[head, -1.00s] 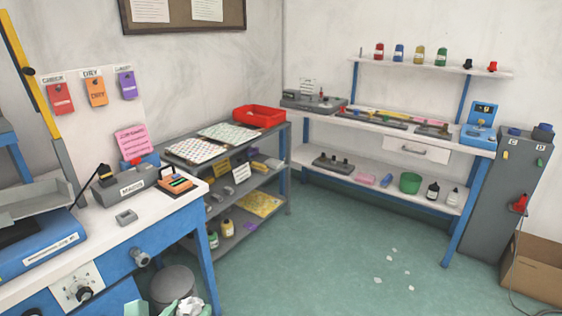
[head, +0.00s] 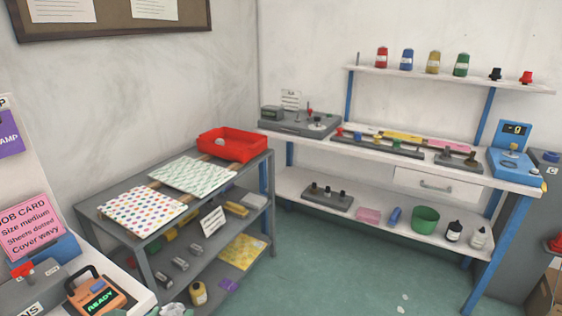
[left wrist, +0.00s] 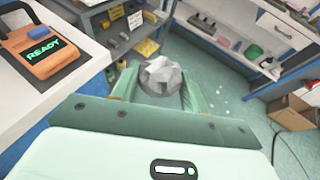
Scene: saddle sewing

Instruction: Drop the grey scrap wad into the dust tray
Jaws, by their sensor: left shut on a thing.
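The grey scrap wad (left wrist: 161,76) is a pale, crumpled ball in the left wrist view. My left gripper (left wrist: 158,72) is shut on it, with a pale green finger on either side. In the head view only the top of the wad (head: 172,309) shows at the bottom edge, beside the workbench corner and before the grey shelf unit. A red tray (head: 246,152) stands on that unit's top at the back, with a small pale thing in it. I cannot tell whether it is the dust tray. My right gripper is in neither view.
The shelf top also holds a dotted sheet (head: 142,209) and a green-patterned sheet (head: 195,175). The white bench (head: 128,288) with an orange READY device (head: 97,295) is close at left. A white-topped table (head: 385,158) stands along the back. Green floor (head: 340,270) is open at right.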

